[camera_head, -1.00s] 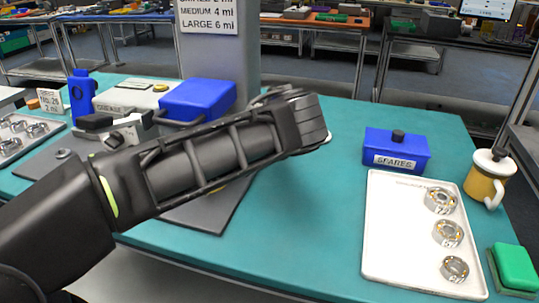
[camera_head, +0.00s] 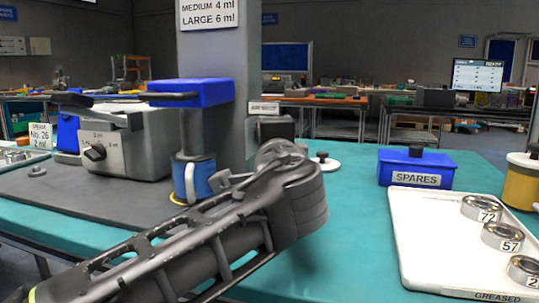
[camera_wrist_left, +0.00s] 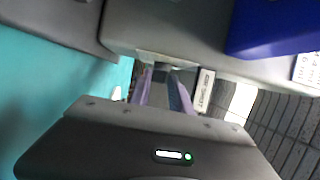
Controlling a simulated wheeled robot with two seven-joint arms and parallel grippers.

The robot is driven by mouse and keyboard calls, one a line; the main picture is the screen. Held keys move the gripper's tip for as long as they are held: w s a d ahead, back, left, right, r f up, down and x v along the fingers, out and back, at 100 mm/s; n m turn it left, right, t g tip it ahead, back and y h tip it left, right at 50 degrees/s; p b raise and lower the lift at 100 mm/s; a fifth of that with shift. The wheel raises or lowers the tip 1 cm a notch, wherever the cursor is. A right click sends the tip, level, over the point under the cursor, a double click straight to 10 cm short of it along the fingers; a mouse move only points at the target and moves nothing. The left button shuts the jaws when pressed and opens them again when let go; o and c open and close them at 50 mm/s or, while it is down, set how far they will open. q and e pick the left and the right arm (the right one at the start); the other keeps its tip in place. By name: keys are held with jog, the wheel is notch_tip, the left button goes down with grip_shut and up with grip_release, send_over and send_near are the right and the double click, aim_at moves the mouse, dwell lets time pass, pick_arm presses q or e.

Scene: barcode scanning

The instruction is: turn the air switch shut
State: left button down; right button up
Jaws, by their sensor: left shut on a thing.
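The air switch (camera_head: 272,127) is a dark box on the side of the grey column, under a small white label (camera_head: 264,107) too small to read surely. My left gripper (camera_wrist_left: 166,72) is in front of it; in the head view my wrist hides the fingers and the part they hold. In the left wrist view the two purplish fingers are close together, shut at the column, beside a white label (camera_wrist_left: 205,90). The switch's moving part is hidden, so its position cannot be told. My right gripper is not in view.
Teal table is clear between.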

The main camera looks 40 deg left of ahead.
pick_arm(q)
jog(key=shift+f, duration=0.1)
jog(key=c, duration=1.2)
grip_release()
jog(key=p+v, duration=0.1)
jog(key=v, duration=0.5)
jog(key=shift+s+d, duration=0.25)
jog(key=shift+s, duration=0.05)
jog(key=shift+s+d+p, duration=0.3)
jog(key=shift+s+d, duration=0.05)
jog(key=shift+s, duration=0.05)
